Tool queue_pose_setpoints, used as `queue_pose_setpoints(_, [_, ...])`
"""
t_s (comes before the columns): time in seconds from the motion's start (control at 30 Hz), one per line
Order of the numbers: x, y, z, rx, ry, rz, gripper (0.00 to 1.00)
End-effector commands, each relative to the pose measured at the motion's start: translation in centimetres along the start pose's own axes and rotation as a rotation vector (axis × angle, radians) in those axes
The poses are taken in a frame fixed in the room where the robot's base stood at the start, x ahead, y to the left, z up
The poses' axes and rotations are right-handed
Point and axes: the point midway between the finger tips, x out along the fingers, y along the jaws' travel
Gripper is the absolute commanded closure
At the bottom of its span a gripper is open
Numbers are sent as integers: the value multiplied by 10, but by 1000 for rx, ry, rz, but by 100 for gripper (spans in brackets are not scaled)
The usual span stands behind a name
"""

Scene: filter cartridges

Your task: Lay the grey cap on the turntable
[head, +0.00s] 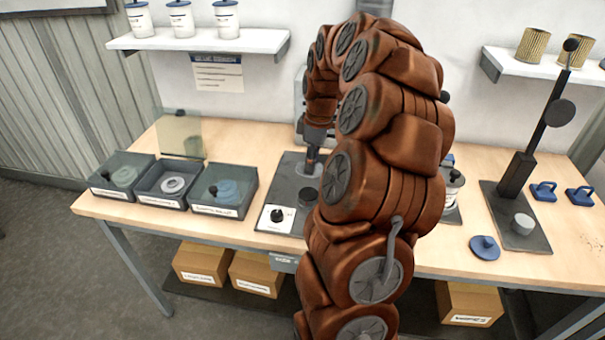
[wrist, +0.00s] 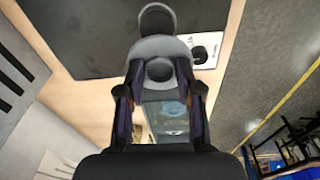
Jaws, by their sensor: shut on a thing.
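My gripper (wrist: 160,72) is shut on the grey cap (wrist: 160,48), a light grey disc with a darker round knob between the fingertips. In the head view my gripper (head: 311,154) points down over the dark base plate (head: 287,172), with the grey cap (head: 306,167) just under it; my arm hides part of this area. A dark round piece (head: 308,196), probably the turntable, sits on the front of the plate. A dark round top (wrist: 157,18) shows just beyond the cap in the wrist view. I cannot tell whether the cap touches it.
Three dark bins stand left of the plate: left bin (head: 122,196), middle bin (head: 160,201) with light grey caps, right bin (head: 217,211) with a blue piece. A white panel with a black knob (head: 276,217) is beside the round piece. A lever stand (head: 520,180) is at right.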

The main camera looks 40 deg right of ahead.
Motion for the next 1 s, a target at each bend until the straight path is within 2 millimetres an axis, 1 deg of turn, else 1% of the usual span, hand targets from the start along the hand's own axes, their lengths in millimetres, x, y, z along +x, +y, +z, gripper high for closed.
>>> queue_pose_setpoints(0.03, [14,0,2,0,0,0,86])
queue_pose_setpoints(0.2, [32,0,4,1,0,0,86])
queue_pose_setpoints(0.63, [43,1,6,2,0,0,86])
queue_pose_setpoints(1.0, [70,0,8,1,-1,-2,86])
